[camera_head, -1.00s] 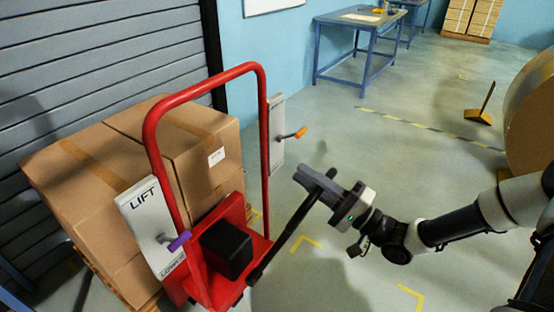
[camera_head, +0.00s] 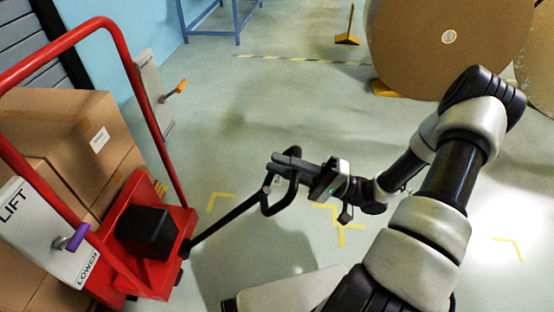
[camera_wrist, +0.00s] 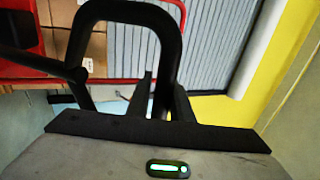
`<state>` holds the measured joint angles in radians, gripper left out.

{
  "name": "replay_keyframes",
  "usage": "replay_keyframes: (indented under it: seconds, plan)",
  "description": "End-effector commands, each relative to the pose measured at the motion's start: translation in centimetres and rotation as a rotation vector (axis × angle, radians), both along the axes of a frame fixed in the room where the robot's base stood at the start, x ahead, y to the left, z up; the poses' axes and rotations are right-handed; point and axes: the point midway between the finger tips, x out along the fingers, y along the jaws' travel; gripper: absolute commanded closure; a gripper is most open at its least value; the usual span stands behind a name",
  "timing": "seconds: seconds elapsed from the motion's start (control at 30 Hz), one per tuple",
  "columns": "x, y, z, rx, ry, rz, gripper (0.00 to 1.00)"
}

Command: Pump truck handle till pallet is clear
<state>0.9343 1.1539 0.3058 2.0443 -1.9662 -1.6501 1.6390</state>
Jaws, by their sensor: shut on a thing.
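The red pallet truck (camera_head: 125,250) stands at the left with a black box-shaped pump housing (camera_head: 147,232) at its foot. A black handle shaft (camera_head: 225,220) slants up from it to a loop. A grey LIFT/LOWER plate (camera_head: 25,225) carries a purple lever (camera_head: 72,238). Cardboard boxes (camera_head: 70,120) sit behind the red frame. The pallet is out of view, so its height cannot be told.
Another grey plate with an orange lever (camera_head: 174,91) stands behind the frame. A large kraft roll (camera_head: 430,45) rests at the back right, by a wooden wedge (camera_head: 347,39). A blue table (camera_head: 212,30) stands at the back. The floor around the handle is clear, with yellow corner marks.

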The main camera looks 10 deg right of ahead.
Motion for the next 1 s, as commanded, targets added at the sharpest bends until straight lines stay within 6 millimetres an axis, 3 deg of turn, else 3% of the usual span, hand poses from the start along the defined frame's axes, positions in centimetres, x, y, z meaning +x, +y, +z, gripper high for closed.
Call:
replay_keyframes:
  seconds: [0.03, 0.5, 0.53, 0.63, 1.0]
  plan:
    - [-0.2, 0.44, -1.94, -0.034, 0.026, 0.007, 1.0]
    - [-0.28, 0.28, -1.96, -0.033, 0.028, 0.005, 1.0]
    - [-0.28, 0.27, -1.95, -0.033, 0.028, 0.005, 0.81]
    - [-0.24, 0.23, -1.8, -0.031, 0.026, 0.004, 0.64]
    - [-0.09, 0.13, -1.5, -0.03, 0.023, 0.0, 0.64]
